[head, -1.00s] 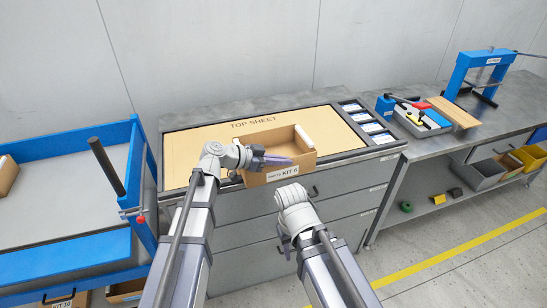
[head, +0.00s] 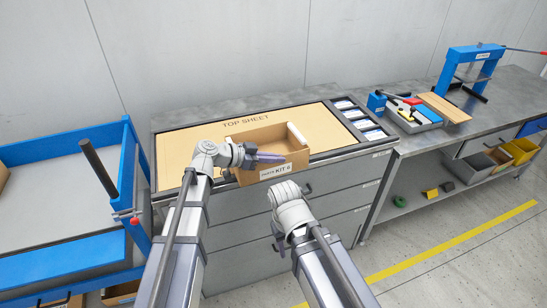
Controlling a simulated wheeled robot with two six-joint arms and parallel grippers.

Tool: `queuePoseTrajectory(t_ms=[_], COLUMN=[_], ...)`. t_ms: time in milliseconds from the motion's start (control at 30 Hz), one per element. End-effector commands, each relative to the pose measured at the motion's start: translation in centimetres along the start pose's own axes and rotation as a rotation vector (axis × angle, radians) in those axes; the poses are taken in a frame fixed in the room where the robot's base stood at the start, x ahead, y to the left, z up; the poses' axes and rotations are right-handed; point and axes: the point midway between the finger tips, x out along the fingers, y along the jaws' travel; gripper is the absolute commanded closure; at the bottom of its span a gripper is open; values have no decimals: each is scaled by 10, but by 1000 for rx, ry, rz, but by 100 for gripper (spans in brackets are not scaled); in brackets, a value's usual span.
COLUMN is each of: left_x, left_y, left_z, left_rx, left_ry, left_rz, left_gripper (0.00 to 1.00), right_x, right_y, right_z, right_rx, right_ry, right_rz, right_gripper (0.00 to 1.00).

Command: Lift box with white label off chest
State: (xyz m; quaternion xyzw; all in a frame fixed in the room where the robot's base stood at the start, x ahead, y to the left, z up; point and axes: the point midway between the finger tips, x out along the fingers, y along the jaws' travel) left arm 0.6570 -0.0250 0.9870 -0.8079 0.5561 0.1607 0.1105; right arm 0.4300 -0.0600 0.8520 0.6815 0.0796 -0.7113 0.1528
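The open cardboard box (head: 297,158) with a white label (head: 275,172) reading KIT 6 stands at the front edge of the drawer chest (head: 235,238), over the brown top sheet (head: 185,150). Its label faces me. My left gripper (head: 270,157) reaches in from the left, with its purple fingers at the upper part of the box's front wall. The fingers overlap in this view, so their gap and any grip on the wall are unclear. My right wrist is in front of the chest, below and right of the label. The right fingers do not show.
A blue-framed table (head: 75,143) with an upright dark bar stands at the left. At the right, a grey workbench (head: 410,140) carries a tool tray (head: 415,124) and a blue press (head: 473,52). Bins (head: 523,150) sit under it. Floor with a yellow line (head: 450,245) is clear.

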Motion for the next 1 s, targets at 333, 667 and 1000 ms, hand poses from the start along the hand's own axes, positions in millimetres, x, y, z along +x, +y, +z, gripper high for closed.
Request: queuePoseTrajectory(t_ms=[333, 667, 1000], left_x=[-16, -35, -37], left_y=[0, 0, 0], left_z=[-39, -84, -90], left_rx=[0, 0, 0], left_ry=[0, 0, 0], left_rz=[0, 0, 0], left_gripper=[100, 100, 100], right_x=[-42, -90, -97], right_y=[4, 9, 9], right_z=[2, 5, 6], right_rx=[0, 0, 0], right_ry=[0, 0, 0], right_rz=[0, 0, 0], right_gripper=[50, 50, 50])
